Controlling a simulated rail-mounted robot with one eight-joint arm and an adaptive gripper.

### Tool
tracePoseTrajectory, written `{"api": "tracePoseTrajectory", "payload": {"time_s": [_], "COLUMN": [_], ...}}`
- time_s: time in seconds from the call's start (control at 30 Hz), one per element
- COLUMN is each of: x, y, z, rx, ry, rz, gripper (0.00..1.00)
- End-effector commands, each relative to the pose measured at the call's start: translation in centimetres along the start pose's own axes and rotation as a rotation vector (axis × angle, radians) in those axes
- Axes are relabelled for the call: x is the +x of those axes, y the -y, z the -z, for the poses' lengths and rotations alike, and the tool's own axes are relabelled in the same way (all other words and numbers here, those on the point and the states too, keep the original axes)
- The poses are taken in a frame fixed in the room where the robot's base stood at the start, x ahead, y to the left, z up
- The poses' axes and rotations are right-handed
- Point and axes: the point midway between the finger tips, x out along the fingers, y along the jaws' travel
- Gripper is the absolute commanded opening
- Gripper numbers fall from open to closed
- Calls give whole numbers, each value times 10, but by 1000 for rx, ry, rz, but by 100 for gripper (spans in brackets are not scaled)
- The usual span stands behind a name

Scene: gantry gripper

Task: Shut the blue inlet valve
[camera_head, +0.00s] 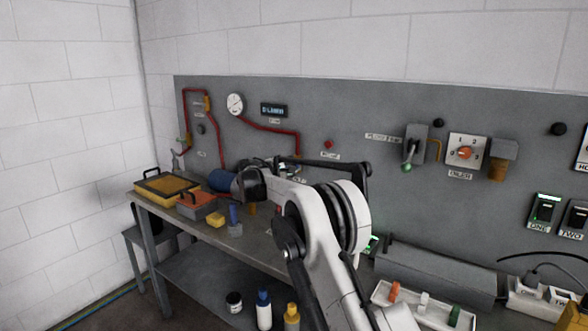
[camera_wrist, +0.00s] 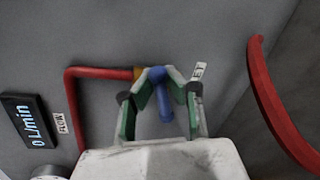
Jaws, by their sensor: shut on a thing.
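The blue inlet valve (camera_wrist: 164,106) shows in the wrist view at the end of a red pipe (camera_wrist: 98,72), beside a brass-coloured fitting (camera_wrist: 139,73). Its blue lever points down in that picture, crosswise to the last stretch of pipe. My gripper (camera_wrist: 159,74) has its green-padded fingers on both sides of the blue valve, with the tips closed in at its upper end. The label beside it is partly hidden; only its last letters show. In the head view my arm covers the valve and most of the gripper.
A flow display (camera_wrist: 25,120) reads 0 L/min in the wrist view. Another red pipe (camera_wrist: 272,100) curves at the right.

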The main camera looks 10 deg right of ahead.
Motion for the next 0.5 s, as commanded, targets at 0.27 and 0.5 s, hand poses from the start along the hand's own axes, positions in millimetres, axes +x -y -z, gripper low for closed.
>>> {"api": "tracePoseTrajectory", "payload": {"time_s": [0.27,0.5], "x": [1,1], "y": [6,8], "z": [1,1], "rx": [216,338], "ry": [-42,-67], "rz": [1,1], "gripper": [0,0]}}
